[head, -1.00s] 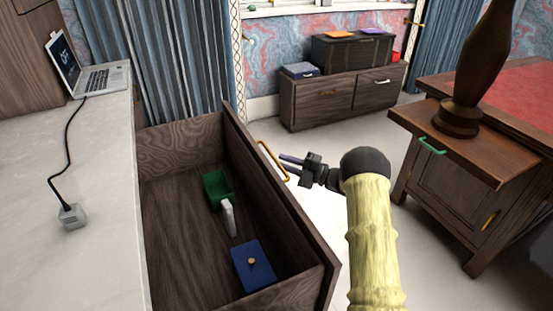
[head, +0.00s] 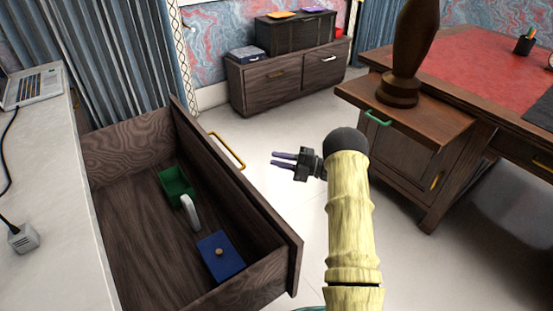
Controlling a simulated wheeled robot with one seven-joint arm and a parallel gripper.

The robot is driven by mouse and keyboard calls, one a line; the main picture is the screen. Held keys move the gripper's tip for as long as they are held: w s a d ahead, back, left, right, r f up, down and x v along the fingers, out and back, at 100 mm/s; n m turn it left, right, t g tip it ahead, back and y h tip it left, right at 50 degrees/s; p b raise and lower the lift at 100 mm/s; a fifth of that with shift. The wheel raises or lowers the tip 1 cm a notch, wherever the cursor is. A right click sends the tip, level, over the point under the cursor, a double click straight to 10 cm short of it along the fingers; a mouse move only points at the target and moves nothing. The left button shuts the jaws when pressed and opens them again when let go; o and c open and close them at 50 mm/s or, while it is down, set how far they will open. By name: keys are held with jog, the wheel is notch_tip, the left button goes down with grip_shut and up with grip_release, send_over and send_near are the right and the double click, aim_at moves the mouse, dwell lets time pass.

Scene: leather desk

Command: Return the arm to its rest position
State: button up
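The open wooden drawer (head: 127,140) holds a green box (head: 174,183), a white object (head: 191,213) and a blue box (head: 222,256). A laptop (head: 35,88) stands on the white counter (head: 60,200). A red-topped desk (head: 465,75) is right. A low cabinet (head: 290,85) stands behind; floor between is clear.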

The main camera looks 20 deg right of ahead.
notch_tip(320, 180, up, 27)
jog(key=w+m+t+h+p, duration=0.2)
jog(key=m+t+h+p, duration=0.3)
jog(key=m+h+p, duration=1.15)
jog(key=s+a+r+m+g+p, duration=0.1)
jog(key=s+r+m+g+p, duration=0.2)
jog(key=s, duration=0.8)
jog(key=s+a+r+m+g+h+p, duration=0.1)
jog(key=s+r+m+g+p, duration=0.3)
jog(key=s+p, duration=0.4)
jog(key=s+a+r+m+g+p, duration=0.3)
jog(key=s+r+m+p, duration=0.3)
jog(key=s, duration=0.8)
jog(key=shift+g, duration=0.3)
jog(key=shift+w, duration=0.1)
